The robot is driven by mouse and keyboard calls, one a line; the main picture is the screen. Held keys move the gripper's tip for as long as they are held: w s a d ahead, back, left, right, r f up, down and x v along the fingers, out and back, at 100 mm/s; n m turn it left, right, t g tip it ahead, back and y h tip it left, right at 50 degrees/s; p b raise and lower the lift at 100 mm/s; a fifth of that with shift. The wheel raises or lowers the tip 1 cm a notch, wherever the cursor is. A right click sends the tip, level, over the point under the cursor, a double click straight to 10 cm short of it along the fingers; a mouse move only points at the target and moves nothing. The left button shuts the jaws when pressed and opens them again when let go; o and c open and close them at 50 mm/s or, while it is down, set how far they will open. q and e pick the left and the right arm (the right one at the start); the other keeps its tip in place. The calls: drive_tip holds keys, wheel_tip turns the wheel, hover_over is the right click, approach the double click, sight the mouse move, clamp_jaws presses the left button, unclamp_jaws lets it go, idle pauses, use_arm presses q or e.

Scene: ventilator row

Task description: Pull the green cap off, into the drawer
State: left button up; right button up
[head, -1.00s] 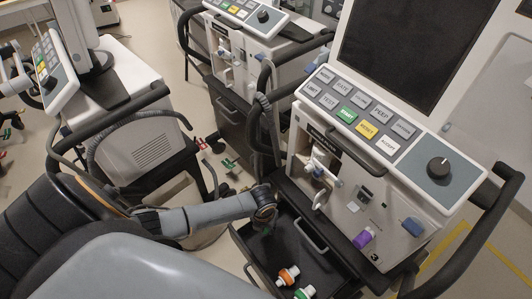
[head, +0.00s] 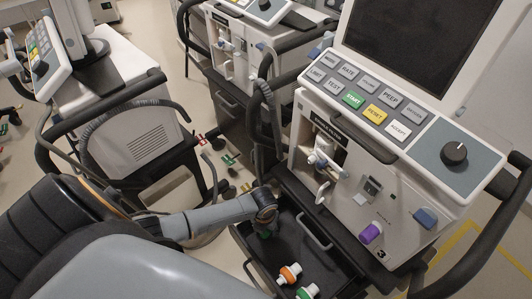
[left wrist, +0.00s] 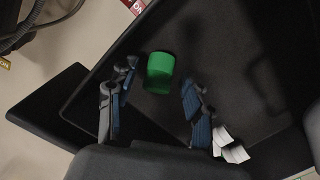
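The green cap (left wrist: 160,72) shows in the left wrist view, just past my left fingertips and between their lines, with a gap on each side. A bit of green (head: 265,235) shows under the gripper in the head view. My left gripper (left wrist: 157,92) is open, its two fingers apart and empty. In the head view my left gripper (head: 265,215) is over the left part of the open dark drawer (head: 300,252). Whether the cap touches the drawer floor I cannot tell. My right gripper is not in view.
An orange-banded white piece (head: 289,273) and a green-banded one (head: 307,291) lie in the drawer. The ventilator (head: 350,200) stands above it, with a purple part (head: 370,233) and a blue part (head: 425,218) on its front. Other ventilators stand behind and left.

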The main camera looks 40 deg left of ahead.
use_arm(q)
drive_tip(key=shift+r, duration=0.1)
wheel_tip(320, 180, up, 20)
drive_tip(key=s+p, duration=0.1)
drive_tip(key=p, duration=0.8)
idle(0.4)
drive_tip(key=shift+s+d, duration=0.1)
idle(0.6)
